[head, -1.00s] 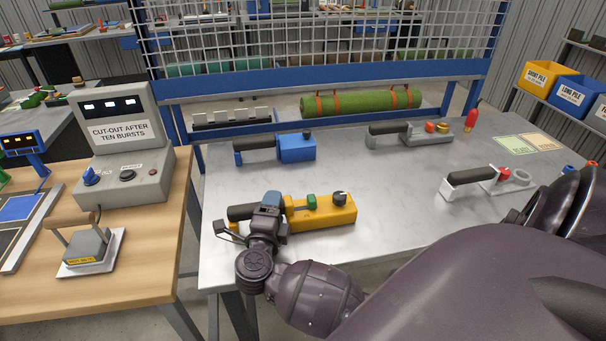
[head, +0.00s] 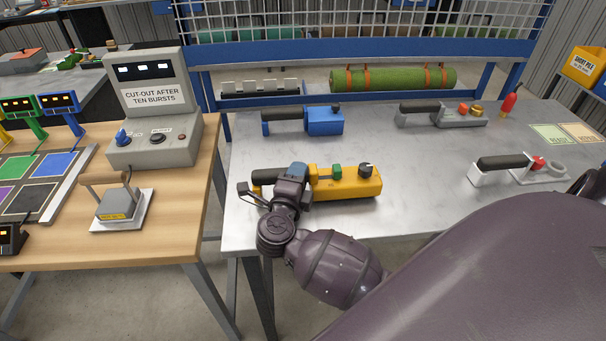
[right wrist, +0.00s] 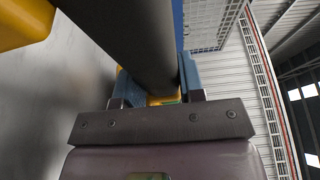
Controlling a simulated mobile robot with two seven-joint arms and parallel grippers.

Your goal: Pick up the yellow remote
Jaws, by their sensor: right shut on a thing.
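The yellow remote (head: 348,184) has a black bar handle, a green button and a dark knob. It is at the near left of the grey metal table (head: 410,150). My right gripper (head: 291,173) is shut on its black handle, left of the yellow body. In the right wrist view the dark handle (right wrist: 125,45) runs between the two blue fingers, with yellow parts of the remote (right wrist: 22,22) behind. I cannot tell whether the remote touches the table. My left gripper is not in view.
A blue remote (head: 324,121) lies behind the yellow one. A grey device (head: 450,119) with red and yellow parts and a white one (head: 530,173) lie to the right. A wooden table (head: 165,225) with a cut-out box (head: 155,140) stands at left.

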